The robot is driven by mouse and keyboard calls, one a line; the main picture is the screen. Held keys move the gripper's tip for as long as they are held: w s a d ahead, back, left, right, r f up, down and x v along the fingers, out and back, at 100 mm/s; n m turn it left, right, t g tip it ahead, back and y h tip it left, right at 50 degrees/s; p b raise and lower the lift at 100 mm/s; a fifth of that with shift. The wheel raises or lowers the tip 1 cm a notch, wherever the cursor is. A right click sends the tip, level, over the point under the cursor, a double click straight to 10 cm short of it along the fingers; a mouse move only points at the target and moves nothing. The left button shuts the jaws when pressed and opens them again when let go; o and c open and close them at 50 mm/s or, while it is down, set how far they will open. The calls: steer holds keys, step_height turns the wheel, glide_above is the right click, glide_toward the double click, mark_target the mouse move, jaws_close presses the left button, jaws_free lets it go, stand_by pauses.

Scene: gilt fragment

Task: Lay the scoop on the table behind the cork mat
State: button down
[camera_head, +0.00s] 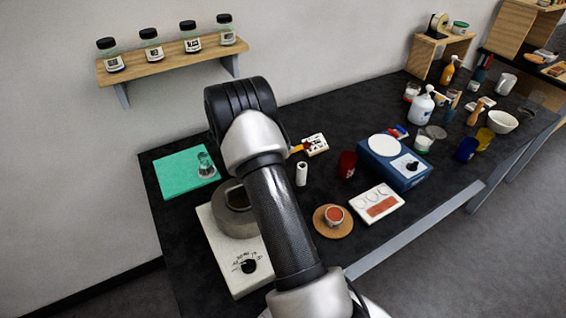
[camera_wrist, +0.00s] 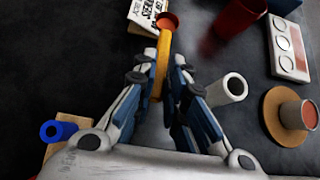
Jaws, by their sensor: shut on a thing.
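The scoop has an orange-yellow handle (camera_wrist: 162,65) and a red end (camera_wrist: 167,20); part of it shows beside my arm in the head view (camera_head: 296,149). My gripper (camera_wrist: 165,60) is shut on the handle, with the red end pointing away from it. The gripper itself is hidden behind my arm in the head view. I cannot tell how high the scoop is above the table. The round cork mat (camera_head: 320,229) is on the dark table (camera_head: 240,120), to the right of my arm, with a small red-filled cup (camera_head: 334,215) on it. It also shows in the wrist view (camera_wrist: 269,116).
A white cylinder (camera_head: 302,174) stands near the gripper, and a printed box (camera_head: 316,144) lies by the scoop's red end. A dark red cup (camera_head: 347,164), a blue scale (camera_head: 396,160) and a white tray (camera_head: 377,205) are right. A hotplate (camera_head: 222,250) and green mat (camera_head: 180,174) are left.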

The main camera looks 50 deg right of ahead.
steer(key=shift+f+b, duration=0.6)
steer(key=shift+f, duration=1.7)
steer(key=shift+f, duration=0.4)
steer(key=c, duration=1.6)
jaws_free()
steer(key=shift+r, duration=0.1)
